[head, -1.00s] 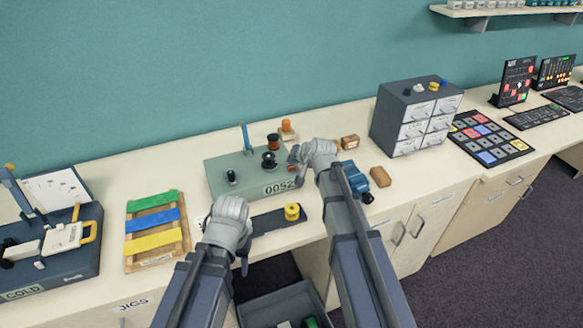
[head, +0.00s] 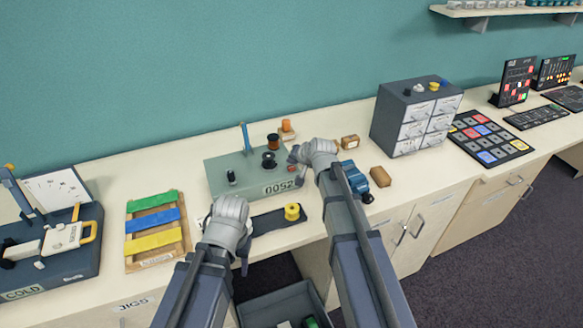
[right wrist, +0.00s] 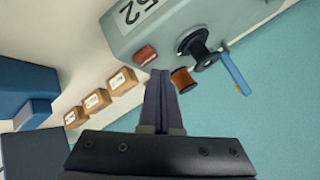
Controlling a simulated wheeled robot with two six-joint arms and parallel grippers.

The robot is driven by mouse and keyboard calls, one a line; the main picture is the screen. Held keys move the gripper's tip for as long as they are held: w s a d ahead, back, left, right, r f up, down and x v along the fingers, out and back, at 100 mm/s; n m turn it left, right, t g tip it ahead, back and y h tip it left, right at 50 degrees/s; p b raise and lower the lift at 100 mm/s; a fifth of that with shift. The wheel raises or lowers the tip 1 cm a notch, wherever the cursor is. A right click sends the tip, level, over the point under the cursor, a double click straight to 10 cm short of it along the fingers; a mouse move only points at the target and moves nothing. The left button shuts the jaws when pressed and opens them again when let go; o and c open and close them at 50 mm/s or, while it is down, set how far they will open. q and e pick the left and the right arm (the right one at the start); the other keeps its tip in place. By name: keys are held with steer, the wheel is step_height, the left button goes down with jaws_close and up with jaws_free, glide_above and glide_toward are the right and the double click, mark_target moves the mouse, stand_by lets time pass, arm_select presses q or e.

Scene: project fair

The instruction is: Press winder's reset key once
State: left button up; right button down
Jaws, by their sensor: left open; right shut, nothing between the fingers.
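The winder (head: 243,168) is a grey-green box on the bench with a counter reading 0052, a black spindle (head: 269,160) and a blue lever (head: 246,138). In the right wrist view a red key (right wrist: 146,55), which looks like the reset key, sits on the winder (right wrist: 170,25) beside the spindle. My left gripper (head: 209,217) is open, in front of the winder.
A dark strip with a yellow spool (head: 292,211) lies before the winder. A blue device (head: 351,174) and small brown boxes (head: 381,176) stand right of it, near my right arm. A grey drawer cabinet (head: 405,112) is further right, a coloured slatted rack (head: 153,222) left.

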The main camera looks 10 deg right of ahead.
steer(key=shift+f+b, duration=0.45)
steer(key=shift+f+b, duration=0.4)
steer(key=shift+b, duration=0.05)
stand_by(0.7)
steer(key=shift+r, duration=0.1)
steer(key=shift+r+p, duration=0.8)
steer(key=shift+p, duration=0.1)
steer(key=shift+r, duration=0.1)
step_height(320, 180, up, 5)
steer(key=p, duration=0.5)
